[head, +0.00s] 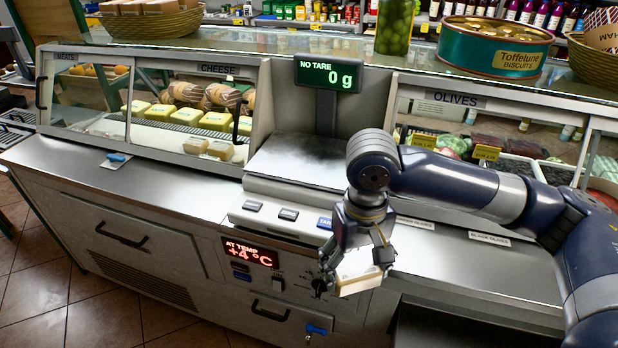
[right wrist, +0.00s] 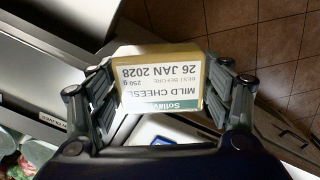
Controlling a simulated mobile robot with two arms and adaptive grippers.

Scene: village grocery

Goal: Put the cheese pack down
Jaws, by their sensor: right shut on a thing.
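The cheese pack (head: 358,271) is a small pale block with a white label. My right gripper (head: 352,262) is shut on it and holds it in front of the counter's front edge, below and right of the scale buttons. In the right wrist view the cheese pack (right wrist: 162,82) sits between both fingers of the right gripper (right wrist: 160,95). Its label reads "MILD CHEESE", 250 g, best before 26 JAN 2028, upside down in the picture. My left gripper is not in view.
The scale (head: 300,160) reads 0 g and its plate looks empty. Clear steel counter (head: 140,190) lies left of it. The cheese case (head: 195,120) stands behind, the olives case (head: 470,125) at right. A biscuit tin (head: 492,48) stands on top.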

